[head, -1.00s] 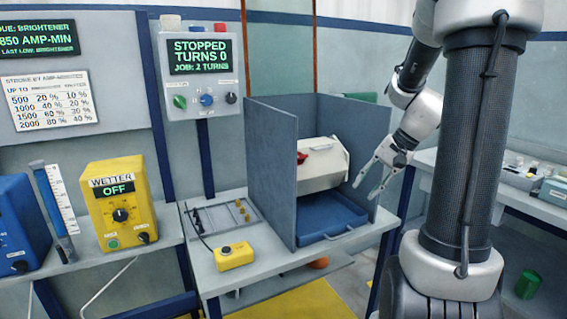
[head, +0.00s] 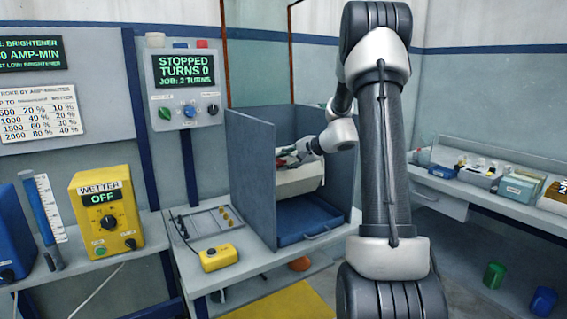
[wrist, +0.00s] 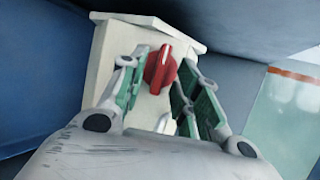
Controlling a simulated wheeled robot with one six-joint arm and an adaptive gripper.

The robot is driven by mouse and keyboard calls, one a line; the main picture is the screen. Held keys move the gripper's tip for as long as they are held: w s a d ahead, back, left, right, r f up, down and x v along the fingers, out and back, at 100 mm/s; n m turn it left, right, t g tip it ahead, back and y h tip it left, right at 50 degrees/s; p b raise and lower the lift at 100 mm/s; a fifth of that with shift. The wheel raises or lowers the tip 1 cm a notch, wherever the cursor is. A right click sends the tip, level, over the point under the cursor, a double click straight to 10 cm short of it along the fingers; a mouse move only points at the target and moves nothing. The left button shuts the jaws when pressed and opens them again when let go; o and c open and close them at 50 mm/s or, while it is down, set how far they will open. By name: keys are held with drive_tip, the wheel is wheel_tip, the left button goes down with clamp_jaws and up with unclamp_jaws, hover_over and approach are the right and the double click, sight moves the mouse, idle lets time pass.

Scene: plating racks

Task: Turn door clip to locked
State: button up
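The door clip shows as a red knob (wrist: 161,68) on the end face of a cream barrel (wrist: 112,62) in the wrist view. In the head view my gripper (head: 290,157) is at the upper left of the cream barrel (head: 300,180), over a small red patch of the clip. The clip's lock marks are not readable.
The barrel sits between grey guard panels (head: 252,185) above a blue tray (head: 312,222). A yellow button box (head: 218,257) and a small rack (head: 205,222) lie on the bench to the left. The control panel display (head: 184,70) reads STOPPED, TURNS 0.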

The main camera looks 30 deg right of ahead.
drive_tip(key=shift+w+a+f, duration=0.15)
drive_tip(key=shift+w+f, duration=0.05)
drive_tip(key=shift+w, duration=0.1)
clamp_jaws()
